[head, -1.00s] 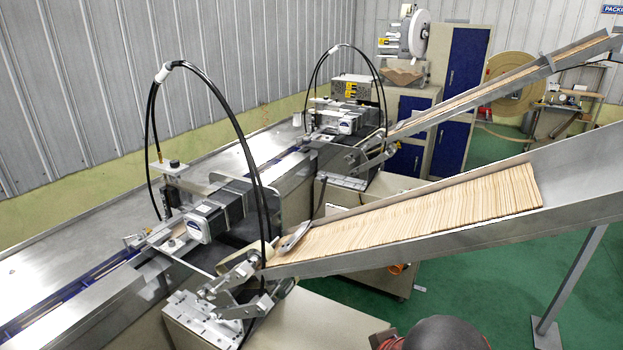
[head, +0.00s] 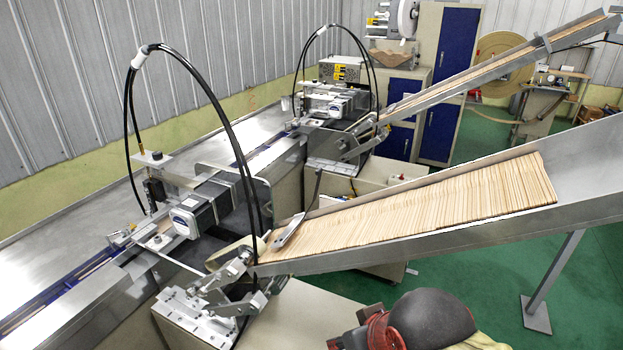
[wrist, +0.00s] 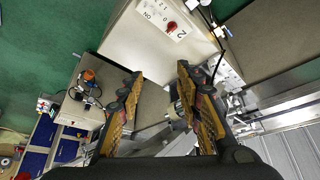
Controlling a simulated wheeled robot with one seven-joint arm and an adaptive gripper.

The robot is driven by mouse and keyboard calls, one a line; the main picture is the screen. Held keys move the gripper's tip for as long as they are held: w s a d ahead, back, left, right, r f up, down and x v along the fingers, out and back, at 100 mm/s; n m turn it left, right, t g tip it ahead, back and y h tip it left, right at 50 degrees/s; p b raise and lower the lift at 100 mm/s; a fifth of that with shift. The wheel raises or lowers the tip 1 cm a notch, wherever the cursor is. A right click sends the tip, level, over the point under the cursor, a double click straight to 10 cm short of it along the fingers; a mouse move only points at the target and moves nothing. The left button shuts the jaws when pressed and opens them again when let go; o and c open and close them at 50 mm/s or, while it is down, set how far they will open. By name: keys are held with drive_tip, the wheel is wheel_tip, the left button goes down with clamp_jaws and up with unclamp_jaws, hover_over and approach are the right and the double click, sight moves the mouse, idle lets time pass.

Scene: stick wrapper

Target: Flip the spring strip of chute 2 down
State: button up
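The near sloping metal chute (head: 430,238) holds a long row of flat wooden sticks (head: 420,207) in the head view. No number shows on it there, so I cannot tell its number for sure. A thin metal strip (head: 289,231), which looks like the spring strip, slants upward at the lower end of the stick row. I cannot tell if it touches the sticks. In the wrist view my gripper (wrist: 161,78) has its two yellow-and-black fingers wide apart with nothing between them. A light cabinet face (wrist: 165,25) marked "2", with a red knob, lies beyond the fingertips.
A second chute (head: 490,82) with sticks runs parallel farther back. Black hoses (head: 188,62) arch over the near machine head (head: 205,205). Metal linkages (head: 225,285) sit below the near chute's lower end. A support leg (head: 550,285) stands at right on green floor.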

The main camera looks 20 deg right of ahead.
wheel_tip(320, 180, up, 3)
drive_tip(key=p, duration=0.4)
drive_tip(key=shift+w+a+r+g, duration=0.1)
drive_tip(key=shift+a+r+g, duration=0.1)
drive_tip(key=shift+g, duration=0.1)
drive_tip(key=c, duration=0.5)
drive_tip(key=shift+n+g, duration=0.3)
drive_tip(key=shift+g, duration=0.4)
drive_tip(key=w+r+p, duration=0.1)
drive_tip(key=r+p, duration=0.2)
drive_tip(key=w+r+p, duration=0.2)
drive_tip(key=r+p, duration=0.1)
drive_tip(key=p, duration=0.1)
drive_tip(key=w+a+r+p, duration=0.1)
drive_tip(key=w+r+p, duration=0.1)
drive_tip(key=r+p, duration=0.1)
drive_tip(key=shift+a+r+p, duration=0.1)
drive_tip(key=shift+r+p, duration=0.25)
drive_tip(key=shift+p, duration=0.35)
clamp_jaws()
drive_tip(key=w+a+r+n+g+p, duration=0.3)
drive_tip(key=w+r+n+p, duration=0.7)
drive_tip(key=w+r+p, duration=0.9)
wheel_tip(320, 180, up, 4)
drive_tip(key=shift+a+f+n+h, duration=0.1)
drive_tip(key=shift+a+n+h, duration=0.2)
drive_tip(key=shift+a, duration=0.25)
drive_tip(key=shift+s, duration=0.1)
